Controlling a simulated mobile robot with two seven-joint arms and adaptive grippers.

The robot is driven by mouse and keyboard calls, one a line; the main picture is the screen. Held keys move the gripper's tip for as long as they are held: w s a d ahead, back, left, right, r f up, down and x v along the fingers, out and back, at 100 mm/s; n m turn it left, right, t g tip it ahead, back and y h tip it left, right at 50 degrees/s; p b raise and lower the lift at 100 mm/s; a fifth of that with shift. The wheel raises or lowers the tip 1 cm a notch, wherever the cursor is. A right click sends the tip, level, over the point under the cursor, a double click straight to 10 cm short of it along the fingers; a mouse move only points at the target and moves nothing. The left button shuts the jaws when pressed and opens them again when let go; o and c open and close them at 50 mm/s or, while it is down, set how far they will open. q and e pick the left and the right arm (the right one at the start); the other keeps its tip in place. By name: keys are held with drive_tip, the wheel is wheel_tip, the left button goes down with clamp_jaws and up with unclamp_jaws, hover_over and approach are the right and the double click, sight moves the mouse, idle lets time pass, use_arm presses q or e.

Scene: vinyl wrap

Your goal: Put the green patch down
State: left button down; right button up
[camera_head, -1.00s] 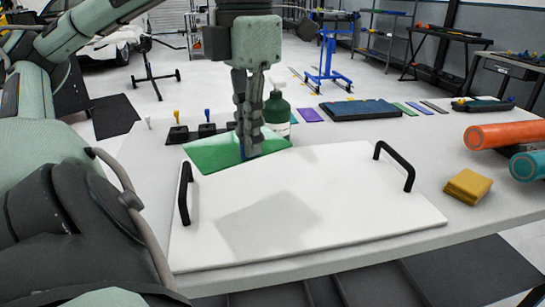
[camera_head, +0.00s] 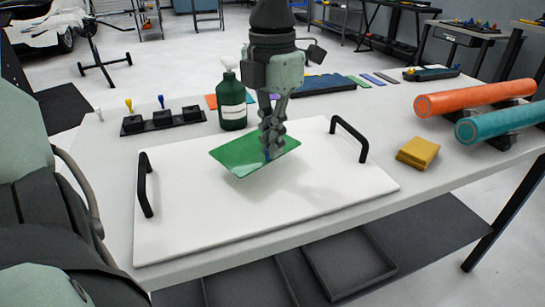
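The green patch (camera_head: 240,153) is a thin flat sheet above the white board (camera_head: 190,219). My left gripper (camera_head: 270,150) is shut on the patch near its right part and points down. The patch looks slightly tilted, and a faint shadow lies on the board below it. The board has a black handle at its left end (camera_head: 147,185) and another at its right end (camera_head: 349,138). My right gripper is not in view.
A green bottle (camera_head: 232,103) stands behind the board, close to my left gripper. A black holder (camera_head: 163,122) with small knobs is at the back left. A yellow cloth stack (camera_head: 418,152), an orange roll (camera_head: 475,98) and a teal roll (camera_head: 500,123) lie at right.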

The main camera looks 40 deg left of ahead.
use_arm(q)
wheel_tip(320, 180, down, 3)
drive_tip(key=shift+f, duration=0.55)
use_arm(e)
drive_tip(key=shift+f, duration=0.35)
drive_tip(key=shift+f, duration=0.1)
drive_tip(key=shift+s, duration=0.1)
use_arm(q)
drive_tip(key=shift+f, duration=0.15)
drive_tip(key=c, duration=2.1)
unclamp_jaws()
drive_tip(key=shift+c, duration=0.2)
drive_tip(key=o, duration=0.4)
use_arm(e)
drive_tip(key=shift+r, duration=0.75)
